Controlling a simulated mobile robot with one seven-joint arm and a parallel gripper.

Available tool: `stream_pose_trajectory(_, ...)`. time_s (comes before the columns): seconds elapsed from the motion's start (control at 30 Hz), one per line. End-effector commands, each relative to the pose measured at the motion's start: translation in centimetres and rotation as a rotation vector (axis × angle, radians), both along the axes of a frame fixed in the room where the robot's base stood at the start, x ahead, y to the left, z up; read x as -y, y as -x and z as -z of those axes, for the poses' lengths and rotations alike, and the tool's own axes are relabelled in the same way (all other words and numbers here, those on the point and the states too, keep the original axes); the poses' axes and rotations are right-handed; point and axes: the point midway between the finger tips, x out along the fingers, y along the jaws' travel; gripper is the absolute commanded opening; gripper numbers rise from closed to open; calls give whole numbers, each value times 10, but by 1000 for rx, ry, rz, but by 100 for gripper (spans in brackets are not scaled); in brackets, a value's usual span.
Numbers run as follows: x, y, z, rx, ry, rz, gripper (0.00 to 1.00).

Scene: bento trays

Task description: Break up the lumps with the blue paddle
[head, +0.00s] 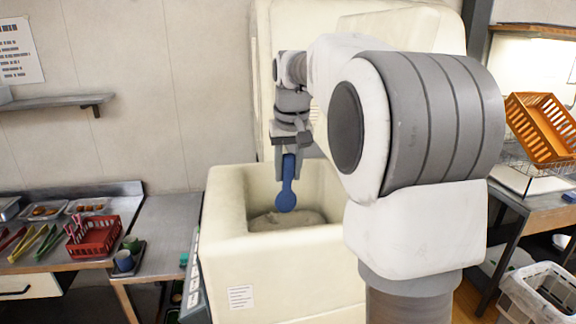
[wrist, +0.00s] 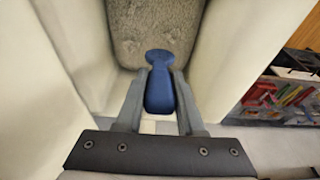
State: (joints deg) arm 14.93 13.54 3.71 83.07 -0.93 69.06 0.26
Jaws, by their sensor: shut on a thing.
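My gripper (head: 288,147) is shut on the handle of the blue paddle (head: 286,196). The paddle hangs with its round end down, inside the opening of a cream bin (head: 226,213). A grey-brown lumpy mass (head: 287,220) lies in the bottom of the bin, partly hidden by the front wall. In the wrist view the paddle (wrist: 160,88) sits between the two fingers (wrist: 160,110), its round end over the mass (wrist: 150,35). In the head view the paddle's tip is near the mass; whether it touches is unclear. Single lumps are hard to make out.
The bin walls stand close around the paddle. A metal counter (head: 165,230) at left carries a red basket (head: 94,238), tongs and cups. An orange crate (head: 541,128) sits on a rack at right, with a white bin (head: 540,295) below.

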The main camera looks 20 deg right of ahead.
Motion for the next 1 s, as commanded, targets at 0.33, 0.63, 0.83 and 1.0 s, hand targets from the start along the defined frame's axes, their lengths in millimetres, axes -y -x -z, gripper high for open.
stream_pose_trajectory(0.33, 0, 0, 47, -1, 0, 0, 0)
stream_pose_trajectory(0.63, 0, 0, 83, -1, 0, 0, 0)
stream_pose_trajectory(0.83, 0, 0, 104, 0, 0, 0, 0)
stream_pose_trajectory(1.0, 0, 0, 114, 0, 0, 0, 0)
